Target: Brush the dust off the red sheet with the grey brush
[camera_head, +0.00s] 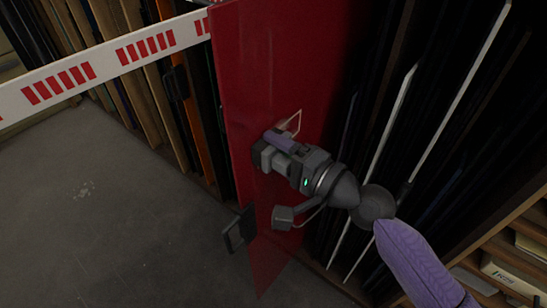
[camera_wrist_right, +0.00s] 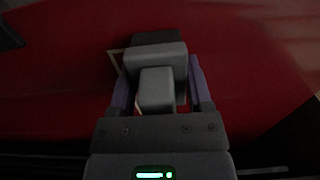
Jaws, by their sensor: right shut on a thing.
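The red sheet (camera_head: 275,60) stands upright in the middle of the head view, in front of a rack. It fills most of the right wrist view (camera_wrist_right: 60,90). My right gripper (camera_head: 275,146) is in front of the sheet, its purple fingers shut on the grey brush (camera_head: 264,156). In the right wrist view the brush's grey block (camera_wrist_right: 156,88) sits between the two fingers, with a dark end toward the sheet. I cannot tell whether the brush touches the sheet. No dust can be made out on it. My left gripper is not in view.
A white beam with red marks (camera_head: 105,64) crosses the upper left. Dark panels with pale edges (camera_head: 395,120) stand close on the right, and wooden shelves (camera_head: 515,240) are at the lower right. A black handle (camera_head: 238,230) is by the sheet's lower left edge. The grey floor (camera_head: 90,220) is clear.

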